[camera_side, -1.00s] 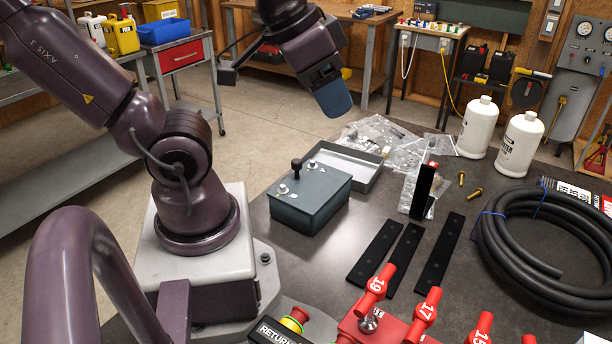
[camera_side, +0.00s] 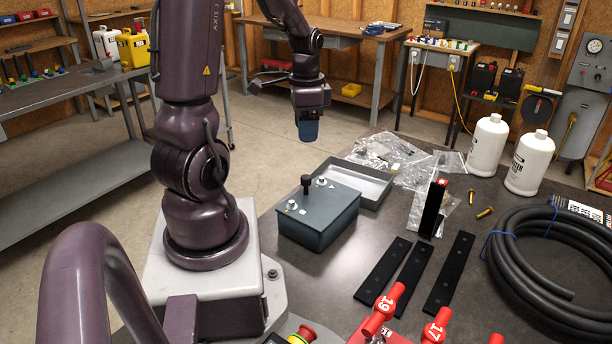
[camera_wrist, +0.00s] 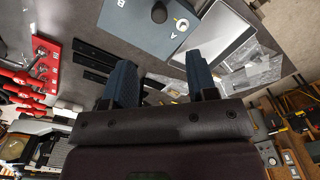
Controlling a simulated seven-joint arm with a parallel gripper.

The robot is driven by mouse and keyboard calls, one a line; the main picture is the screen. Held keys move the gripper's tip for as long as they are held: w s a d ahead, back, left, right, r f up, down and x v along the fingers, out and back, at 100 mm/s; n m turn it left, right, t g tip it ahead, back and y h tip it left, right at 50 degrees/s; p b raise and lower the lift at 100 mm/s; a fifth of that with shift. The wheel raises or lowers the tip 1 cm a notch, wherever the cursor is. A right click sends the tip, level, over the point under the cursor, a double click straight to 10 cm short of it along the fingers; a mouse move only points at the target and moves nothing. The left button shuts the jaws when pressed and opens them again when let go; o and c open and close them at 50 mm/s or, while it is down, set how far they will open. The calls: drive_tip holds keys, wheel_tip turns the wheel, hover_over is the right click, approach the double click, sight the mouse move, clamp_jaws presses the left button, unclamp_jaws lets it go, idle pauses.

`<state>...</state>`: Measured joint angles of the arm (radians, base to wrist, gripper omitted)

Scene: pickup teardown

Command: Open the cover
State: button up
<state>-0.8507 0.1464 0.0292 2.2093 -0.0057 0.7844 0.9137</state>
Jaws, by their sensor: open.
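The cover is the lid (camera_side: 322,200) of a grey-blue box on the dark table. It lies shut on the box, with a black knob and two light metal fittings on top. My gripper (camera_side: 308,130) hangs in the air behind and above the box, its blue fingers pointing down, clear of the lid. In the wrist view the two blue fingers of my gripper (camera_wrist: 162,85) are apart with nothing between them.
An open grey tray (camera_side: 362,182) stands right behind the box.

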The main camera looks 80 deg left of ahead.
sight(306, 177)
wheel_tip(306, 177, down, 12)
drive_tip(key=shift+f, duration=0.25)
idle(0.3)
clamp_jaws()
